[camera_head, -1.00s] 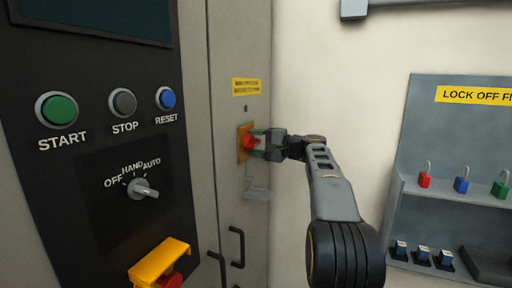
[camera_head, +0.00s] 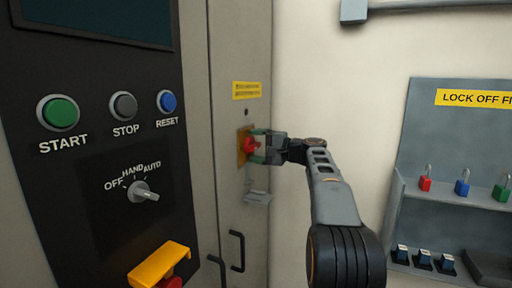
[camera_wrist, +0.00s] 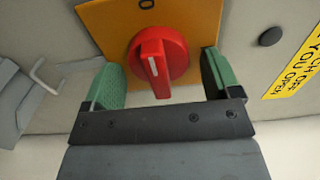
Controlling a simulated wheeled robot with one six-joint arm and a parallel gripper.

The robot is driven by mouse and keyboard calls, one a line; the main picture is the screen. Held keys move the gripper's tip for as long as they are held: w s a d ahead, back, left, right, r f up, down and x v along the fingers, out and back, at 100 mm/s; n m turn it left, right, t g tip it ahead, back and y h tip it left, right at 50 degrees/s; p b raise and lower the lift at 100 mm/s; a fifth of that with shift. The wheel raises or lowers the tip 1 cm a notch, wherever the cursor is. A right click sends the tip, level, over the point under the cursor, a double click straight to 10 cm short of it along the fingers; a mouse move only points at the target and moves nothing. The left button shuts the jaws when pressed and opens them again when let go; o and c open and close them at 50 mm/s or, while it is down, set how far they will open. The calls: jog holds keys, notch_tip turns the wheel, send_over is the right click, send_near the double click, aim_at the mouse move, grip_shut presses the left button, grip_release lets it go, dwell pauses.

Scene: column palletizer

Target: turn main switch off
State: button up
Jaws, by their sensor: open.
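The main switch is a red rotary knob (camera_wrist: 158,58) on a yellow plate (camera_wrist: 195,18), mounted on the grey cabinet door. In the head view the red knob (camera_head: 250,145) sits on its yellow plate (camera_head: 241,148), partly covered by my gripper. My gripper (camera_wrist: 163,75) is open, with one green-padded finger on each side of the knob. Gaps show between the pads and the knob. The knob's white line runs slightly tilted, close to upright in the wrist view. A "0" mark shows on the plate at the top edge. My gripper (camera_head: 260,146) also shows in the head view.
A control panel with START (camera_head: 58,112), STOP (camera_head: 123,105) and RESET (camera_head: 166,101) buttons and a selector (camera_head: 141,191) is at left. Door handles (camera_head: 237,249) are below the switch. A lock-off board (camera_head: 440,130) with padlocks stands at right.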

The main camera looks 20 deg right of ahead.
jog(key=b+v, duration=0.1)
jog(key=v, duration=1.3)
